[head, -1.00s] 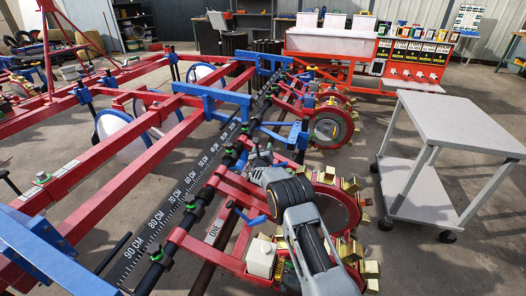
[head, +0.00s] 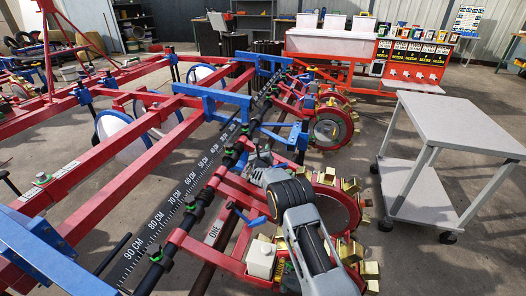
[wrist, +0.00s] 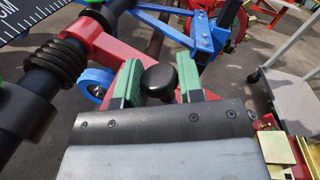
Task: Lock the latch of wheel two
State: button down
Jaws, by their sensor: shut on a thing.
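My gripper (wrist: 160,82) has green-padded fingers on either side of a round black knob (wrist: 159,80) in the wrist view and is shut on it. What the knob is fixed to is hidden below it. In the head view, my gripper's end (head: 262,160) is over the red frame between the near punch wheel (head: 335,205) and the far one (head: 330,128); its fingertips are too small to read. A label "ONE" (head: 214,232) is on the near frame. I cannot see a label for wheel two. A blue bracket (wrist: 188,35) lies just beyond the knob.
A black bar with a centimetre scale (head: 158,218) runs along the red frame at left. A grey cart (head: 455,125) stands at right, and a red seed stand (head: 415,60) at the back. Bare floor (head: 400,265) lies at lower right.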

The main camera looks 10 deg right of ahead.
jog(key=shift+s+d+r+b, duration=0.1)
jog(key=shift+d+b, duration=0.3)
jog(key=shift+d, duration=0.05)
jog(key=shift+s+d+r, duration=0.15)
jog(key=shift+r, duration=0.05)
jog(key=c, duration=0.8)
grip_release()
jog(key=shift+o, duration=0.2)
jog(key=shift+r, duration=0.25)
jog(key=r, duration=0.1)
jog(key=r+p, duration=0.2)
jog(key=r, duration=0.1)
jog(key=shift+s, duration=0.35)
jog(key=s+r+p, duration=0.2)
jog(key=s+r, duration=0.2)
jog(key=s, duration=0.2)
jog(key=s+d+r+p, duration=0.1)
jog(key=s+r+p, duration=0.1)
jog(key=s+r, duration=0.2)
jog(key=s, duration=0.3)
jog(key=shift+r, duration=0.25)
